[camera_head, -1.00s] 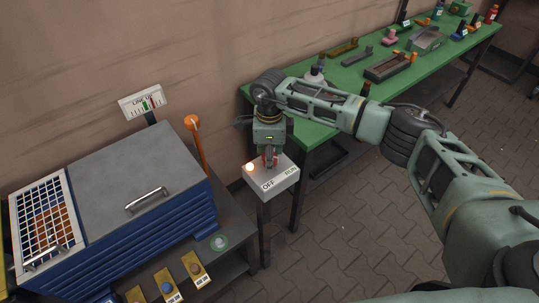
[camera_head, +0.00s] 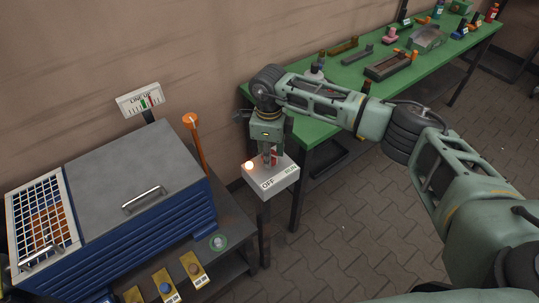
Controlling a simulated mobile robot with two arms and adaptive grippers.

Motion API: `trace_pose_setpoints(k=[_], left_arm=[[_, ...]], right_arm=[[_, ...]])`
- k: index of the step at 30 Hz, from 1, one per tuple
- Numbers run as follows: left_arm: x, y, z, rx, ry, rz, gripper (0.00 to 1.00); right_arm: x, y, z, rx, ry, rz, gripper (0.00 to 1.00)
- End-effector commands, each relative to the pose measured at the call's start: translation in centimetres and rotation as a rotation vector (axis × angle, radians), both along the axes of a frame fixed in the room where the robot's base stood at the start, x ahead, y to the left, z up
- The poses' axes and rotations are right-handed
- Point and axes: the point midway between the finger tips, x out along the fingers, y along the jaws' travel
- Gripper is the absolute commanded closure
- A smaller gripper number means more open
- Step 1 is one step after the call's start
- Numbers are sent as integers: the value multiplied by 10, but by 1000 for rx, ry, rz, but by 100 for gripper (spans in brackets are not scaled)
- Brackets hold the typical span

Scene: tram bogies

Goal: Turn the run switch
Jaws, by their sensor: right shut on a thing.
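The switch box (camera_head: 275,183) is a pale grey box on a dark post, with an "OFF" label and a second, smaller label on its front edge. A lit orange-white lamp (camera_head: 249,165) sits on its left top corner. My right gripper (camera_head: 270,161) points down onto the box top and is shut on the red run switch (camera_head: 274,159), which is mostly hidden between the fingers. My left gripper is not in view.
A blue cabinet (camera_head: 140,225) with a grey handled lid and an upright orange lever (camera_head: 194,140) stand left of the box. A gauge (camera_head: 140,99) is behind. A green bench (camera_head: 350,87) with several parts runs behind my right arm.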

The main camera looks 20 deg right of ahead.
Motion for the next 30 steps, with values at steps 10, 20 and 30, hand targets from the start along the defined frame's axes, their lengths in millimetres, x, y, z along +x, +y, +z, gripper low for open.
trace_pose_setpoints(k=[10,20,30], left_arm=[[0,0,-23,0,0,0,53],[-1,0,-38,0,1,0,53],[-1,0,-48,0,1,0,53]], right_arm=[[-1,5,-5,5,9,-316,95],[0,6,-4,3,9,-628,95],[2,7,-3,4,10,-924,95]])
